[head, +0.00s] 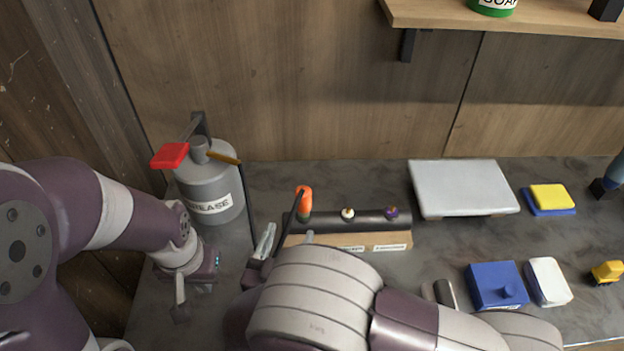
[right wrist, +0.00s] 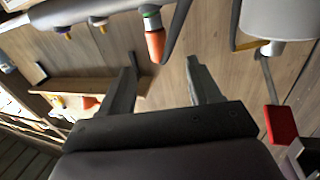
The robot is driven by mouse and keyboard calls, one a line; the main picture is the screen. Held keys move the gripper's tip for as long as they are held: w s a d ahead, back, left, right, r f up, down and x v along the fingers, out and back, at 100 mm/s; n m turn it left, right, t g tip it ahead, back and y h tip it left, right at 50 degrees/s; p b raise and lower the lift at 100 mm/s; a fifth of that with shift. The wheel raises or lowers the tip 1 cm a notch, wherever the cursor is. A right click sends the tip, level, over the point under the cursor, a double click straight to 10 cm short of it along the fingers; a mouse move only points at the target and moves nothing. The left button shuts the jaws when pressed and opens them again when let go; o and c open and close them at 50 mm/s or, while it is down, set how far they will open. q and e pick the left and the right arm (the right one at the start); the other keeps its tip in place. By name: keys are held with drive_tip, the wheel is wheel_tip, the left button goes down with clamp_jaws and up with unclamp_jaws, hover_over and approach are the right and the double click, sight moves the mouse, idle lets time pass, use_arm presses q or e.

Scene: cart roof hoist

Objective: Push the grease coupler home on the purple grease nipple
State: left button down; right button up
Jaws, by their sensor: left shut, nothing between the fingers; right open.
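The orange grease coupler (head: 305,197) stands upright at the left end of a dark bar (head: 330,222), on a green-ringed fitting, with a dark hose running down from it. The purple grease nipple (head: 391,213) is at the bar's right end, bare, with a white nipple (head: 347,213) between them. In the right wrist view, the coupler (right wrist: 154,45) is just beyond my open right gripper (right wrist: 162,68), apart from the fingers, and the nipples show at upper left. In the head view my right arm partly hides this gripper. My left gripper (head: 181,292) is shut and empty over the bench at left.
A grey grease can (head: 209,180) with a red-handled lever (head: 170,155) stands behind my left gripper. A white board (head: 462,187), blue block (head: 495,285), white block (head: 548,281) and yellow sponge (head: 550,196) lie at right. A shelf (head: 540,20) hangs above.

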sight(306, 191)
drive_tip(key=x, duration=1.2)
drive_tip(key=shift+w+d, duration=0.1)
drive_tip(key=shift+d, duration=0.1)
drive_tip(key=c, duration=1.1)
